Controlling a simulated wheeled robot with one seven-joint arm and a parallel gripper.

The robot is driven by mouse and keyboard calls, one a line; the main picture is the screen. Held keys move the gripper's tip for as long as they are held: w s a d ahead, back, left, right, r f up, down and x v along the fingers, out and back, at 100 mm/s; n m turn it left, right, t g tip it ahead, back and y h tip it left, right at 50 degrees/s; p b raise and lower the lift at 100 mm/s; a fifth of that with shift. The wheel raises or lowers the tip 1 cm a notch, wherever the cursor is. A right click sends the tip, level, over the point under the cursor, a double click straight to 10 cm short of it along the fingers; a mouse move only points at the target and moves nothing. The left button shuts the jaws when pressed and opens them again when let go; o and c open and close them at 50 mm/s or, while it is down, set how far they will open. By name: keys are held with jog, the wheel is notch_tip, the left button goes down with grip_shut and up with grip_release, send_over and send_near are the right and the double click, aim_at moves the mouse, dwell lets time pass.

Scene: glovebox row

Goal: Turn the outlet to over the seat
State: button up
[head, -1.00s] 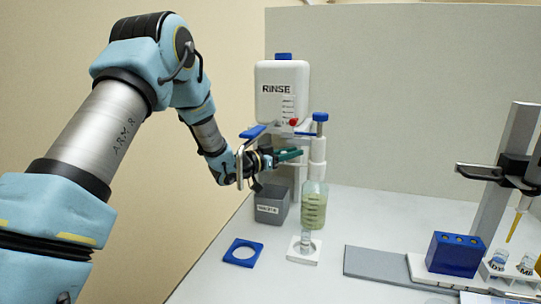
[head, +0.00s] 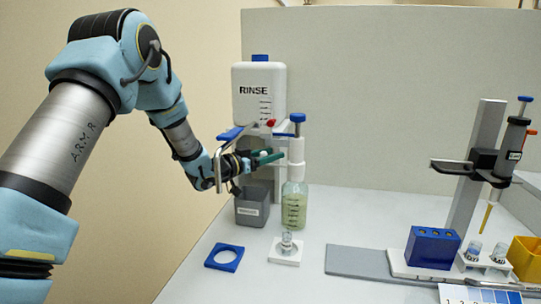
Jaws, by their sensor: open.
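The white rinse tank (head: 258,92) stands at the back left with a red tap spot on its front. A thin bent metal pipe (head: 218,168), seemingly the outlet, runs from below the tank towards the left front and turns down. A blue paddle (head: 231,133) is near its top. My gripper (head: 268,157) is open below the tank, its green fingers pointing right; the pipe passes in front of its wrist. I cannot tell whether they touch. A blue square frame with a round hole (head: 208,263), possibly the seat, lies empty on the bench. A white square base (head: 272,256) holds a small vial.
A grey bin (head: 252,213) is below my gripper. A pump bottle (head: 294,208) with a blue knob stands close to the right of my fingers. A grey plate (head: 358,262), blue block (head: 432,248), pipette stand (head: 474,165) and yellow box (head: 525,258) are farther right.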

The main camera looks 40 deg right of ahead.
jog(key=a+b, duration=0.2)
jog(key=a, duration=0.8)
jog(key=shift+s+a, duration=0.15)
jog(key=shift+a, duration=0.15)
